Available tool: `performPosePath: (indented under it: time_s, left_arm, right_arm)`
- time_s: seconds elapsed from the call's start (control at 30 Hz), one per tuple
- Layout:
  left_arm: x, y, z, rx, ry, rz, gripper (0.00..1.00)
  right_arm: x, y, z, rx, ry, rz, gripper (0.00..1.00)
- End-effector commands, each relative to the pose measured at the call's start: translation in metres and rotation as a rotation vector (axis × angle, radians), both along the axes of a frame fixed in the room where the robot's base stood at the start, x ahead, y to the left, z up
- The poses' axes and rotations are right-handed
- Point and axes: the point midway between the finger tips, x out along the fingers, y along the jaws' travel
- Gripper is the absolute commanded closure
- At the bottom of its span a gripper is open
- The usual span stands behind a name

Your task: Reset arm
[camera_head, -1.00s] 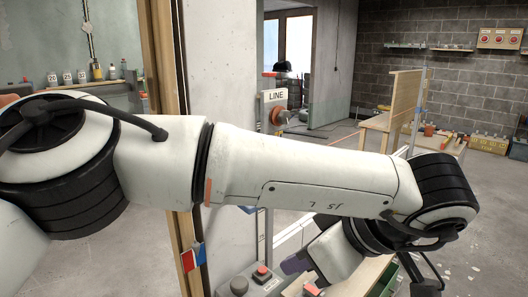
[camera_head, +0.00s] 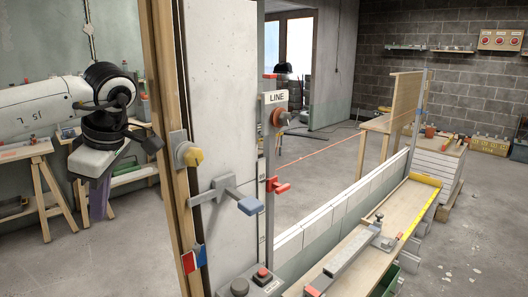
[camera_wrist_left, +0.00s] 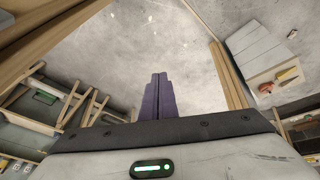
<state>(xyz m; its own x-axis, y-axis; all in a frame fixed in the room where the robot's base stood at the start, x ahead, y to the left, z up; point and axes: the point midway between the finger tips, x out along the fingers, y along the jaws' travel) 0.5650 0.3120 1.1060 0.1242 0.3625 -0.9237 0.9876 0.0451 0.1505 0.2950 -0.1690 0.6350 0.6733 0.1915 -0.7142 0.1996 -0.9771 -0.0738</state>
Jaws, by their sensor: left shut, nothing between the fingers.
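My left arm comes in from the left in the head view. Its gripper (camera_head: 99,200) hangs pointing down at the left, in front of the sawhorses and apart from the wooden post. In the left wrist view the two purple fingers (camera_wrist_left: 158,97) lie together, with nothing between them and bare concrete floor beyond. My right gripper does not show in either view.
Wooden sawhorses (camera_head: 45,195) stand behind the gripper. A long bench (camera_head: 350,265) runs at the right. Open floor lies beyond.

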Motion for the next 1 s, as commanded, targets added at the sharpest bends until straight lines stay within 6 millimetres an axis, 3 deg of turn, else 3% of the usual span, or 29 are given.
performPosePath:
  time_s: [0.03,0.27,0.37,0.53,0.7,0.8,0.9,1.0]
  left_arm:
    - [-0.001,-0.015,-0.019,-0.044,0.020,-0.020,1.00]
    - [-0.010,-0.087,-0.089,-0.297,0.090,-0.066,1.00]
    - [-0.024,-0.129,-0.122,-0.449,0.139,-0.066,1.00]
    - [-0.067,-0.226,-0.173,-0.836,0.271,0.017,1.00]
    - [-0.106,-0.309,-0.181,-1.258,0.429,0.257,1.00]
    - [-0.116,-0.337,-0.174,-1.478,0.521,0.464,1.00]
    - [-0.115,-0.349,-0.167,-1.669,0.606,0.718,1.00]
    - [-0.104,-0.345,-0.166,-1.827,0.681,1.011,1.00]
  right_arm:
    - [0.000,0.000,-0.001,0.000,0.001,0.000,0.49]
    - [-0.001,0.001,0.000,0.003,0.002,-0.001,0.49]
    - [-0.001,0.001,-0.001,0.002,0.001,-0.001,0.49]
    - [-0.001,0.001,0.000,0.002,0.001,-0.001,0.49]
    - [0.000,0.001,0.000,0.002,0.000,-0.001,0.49]
    - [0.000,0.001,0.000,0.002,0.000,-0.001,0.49]
    - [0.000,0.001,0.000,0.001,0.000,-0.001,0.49]
    - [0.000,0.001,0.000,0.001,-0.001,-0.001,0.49]
